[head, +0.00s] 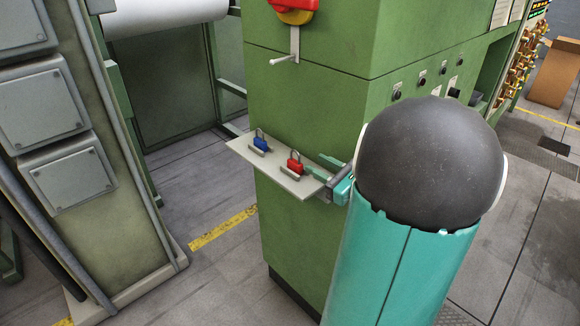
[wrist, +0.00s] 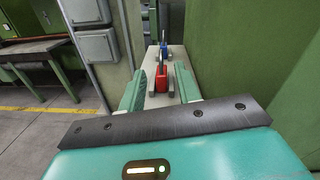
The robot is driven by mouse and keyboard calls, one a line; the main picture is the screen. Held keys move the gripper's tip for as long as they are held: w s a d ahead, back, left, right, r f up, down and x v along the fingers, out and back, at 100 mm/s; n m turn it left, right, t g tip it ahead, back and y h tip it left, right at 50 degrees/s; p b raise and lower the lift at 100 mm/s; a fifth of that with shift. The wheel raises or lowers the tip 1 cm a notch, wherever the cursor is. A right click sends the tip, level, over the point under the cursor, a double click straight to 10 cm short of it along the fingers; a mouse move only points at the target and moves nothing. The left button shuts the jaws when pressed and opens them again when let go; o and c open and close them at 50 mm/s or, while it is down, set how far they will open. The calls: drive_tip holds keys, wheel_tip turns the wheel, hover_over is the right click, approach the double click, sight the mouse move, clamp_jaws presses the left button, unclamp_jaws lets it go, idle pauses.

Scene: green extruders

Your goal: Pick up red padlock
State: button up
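The red padlock (head: 295,164) sits upright on a small pale shelf (head: 242,146) fixed to a green machine. In the wrist view the red padlock (wrist: 158,80) stands between my gripper's two fingers, toward their tips, with its shackle up. My gripper (head: 322,170) is at the shelf's near right end in the head view. In the wrist view my gripper (wrist: 163,92) is open, with a gap on each side of the padlock. A blue padlock (head: 260,143) stands farther along the shelf; it also shows behind the red one in the wrist view (wrist: 164,50).
The green machine (head: 310,110) rises right behind the shelf, with a red and yellow switch (head: 295,10) above. Another cabinet (head: 100,170) stands at the left. Open floor (head: 205,210) lies between them. A desk (wrist: 35,50) shows at left in the wrist view.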

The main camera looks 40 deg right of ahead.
sight(295, 161)
drive_tip(key=w, duration=0.4)
drive_tip(key=shift+w, duration=0.15)
drive_tip(key=w, duration=0.5)
drive_tip(key=shift+w+a, duration=0.15)
drive_tip(key=shift+a, duration=0.15)
drive_tip(key=shift+r, duration=0.1)
clamp_jaws()
